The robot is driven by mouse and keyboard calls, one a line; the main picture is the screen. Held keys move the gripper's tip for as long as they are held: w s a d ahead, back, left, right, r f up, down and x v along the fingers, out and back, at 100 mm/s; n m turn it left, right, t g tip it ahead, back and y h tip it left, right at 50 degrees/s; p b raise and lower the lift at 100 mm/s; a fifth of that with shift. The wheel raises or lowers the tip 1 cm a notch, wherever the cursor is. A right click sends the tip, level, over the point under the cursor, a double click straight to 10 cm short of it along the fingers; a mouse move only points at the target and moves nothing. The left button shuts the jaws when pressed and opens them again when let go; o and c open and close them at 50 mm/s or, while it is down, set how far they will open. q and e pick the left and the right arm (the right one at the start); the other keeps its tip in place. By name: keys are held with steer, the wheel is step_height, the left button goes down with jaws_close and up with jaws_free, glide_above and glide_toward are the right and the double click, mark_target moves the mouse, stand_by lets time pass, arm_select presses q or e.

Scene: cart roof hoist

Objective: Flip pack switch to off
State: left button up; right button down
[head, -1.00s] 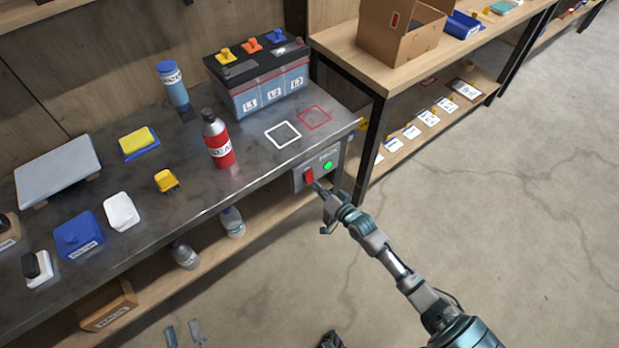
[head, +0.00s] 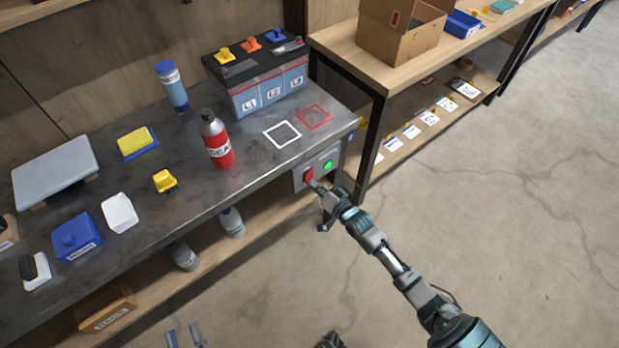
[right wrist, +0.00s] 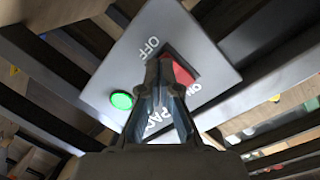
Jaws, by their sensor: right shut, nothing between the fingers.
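The pack switch (head: 308,174) is a red rocker on a grey panel (head: 299,184) at the workbench's front right corner. In the right wrist view the red rocker (right wrist: 183,70) lies between the printed words OFF and ON, partly hidden by my fingers. A green light (head: 327,166) glows on the panel; it also shows in the right wrist view (right wrist: 121,100). My right gripper (head: 314,185) is shut and empty, its tips (right wrist: 160,62) at the switch's edge on the OFF side; contact is unclear. My left gripper (head: 183,329) shows at the bottom edge, its fingers apart.
The bench top holds a battery pack (head: 256,83), a red bottle (head: 217,143), a blue bottle (head: 172,88) and several small parts. A lower shelf (head: 205,237) runs beneath. A second table (head: 455,40) stands at the right.

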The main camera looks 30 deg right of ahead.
arm_select(q)
steer(key=shift+f, duration=0.1)
arm_select(e)
steer(key=shift+w, duration=0.15)
arm_select(q)
step_height(320, 180, up, 7)
steer(key=p, duration=0.4)
steer(key=shift+t+h, duration=0.3)
steer(key=shift+t, duration=0.1)
arm_select(e)
steer(key=s+r, duration=0.1)
steer(key=s, duration=0.6)
steer(key=shift+d, duration=0.25)
arm_select(q)
steer(key=shift+s, duration=0.1)
